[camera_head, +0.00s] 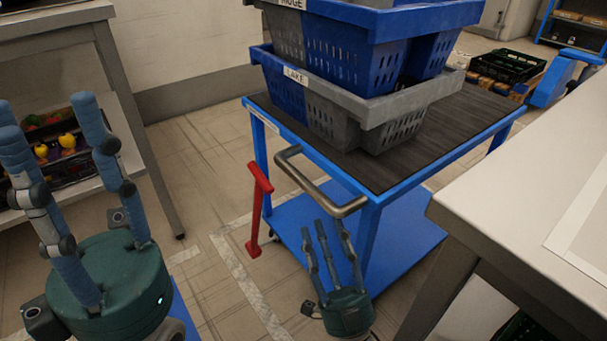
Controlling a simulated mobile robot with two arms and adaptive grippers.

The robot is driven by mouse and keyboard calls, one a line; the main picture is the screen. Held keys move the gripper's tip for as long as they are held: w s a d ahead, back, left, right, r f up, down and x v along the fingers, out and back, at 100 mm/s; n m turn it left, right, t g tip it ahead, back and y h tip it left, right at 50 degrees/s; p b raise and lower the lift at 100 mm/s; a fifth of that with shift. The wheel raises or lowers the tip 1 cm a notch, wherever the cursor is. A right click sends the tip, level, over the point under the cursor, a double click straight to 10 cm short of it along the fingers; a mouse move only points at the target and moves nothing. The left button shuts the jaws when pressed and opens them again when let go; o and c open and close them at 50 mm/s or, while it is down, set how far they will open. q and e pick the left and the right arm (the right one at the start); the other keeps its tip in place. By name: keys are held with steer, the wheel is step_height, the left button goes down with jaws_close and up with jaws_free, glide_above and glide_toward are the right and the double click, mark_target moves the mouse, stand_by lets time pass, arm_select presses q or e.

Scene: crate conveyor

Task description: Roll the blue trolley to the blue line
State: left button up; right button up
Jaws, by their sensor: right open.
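The blue trolley (425,155) stands in the middle of the head view, with a dark top, a blue lower shelf and a grey bar handle (318,190) at its near end. Stacked blue and grey crates (390,108) sit on it; one label reads LAKE. My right gripper (325,226) is open and empty, fingers up, just below the handle; I cannot tell if it touches. My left gripper (45,100) is at the lower left, fingers spread and empty, away from the trolley. I see no blue line on the floor.
A red lever (260,210) stands beside the trolley's near left corner. A pale floor line (240,272) runs left of it. A grey table (55,20) with a produce shelf is at left, a white-topped table (530,190) close at right. Black crates (508,66) stand behind.

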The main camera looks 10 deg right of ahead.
mark_target(306, 182)
steer(key=b+x, duration=0.2)
steer(key=x, duration=0.9)
steer(key=shift+s, duration=0.1)
jaws_close()
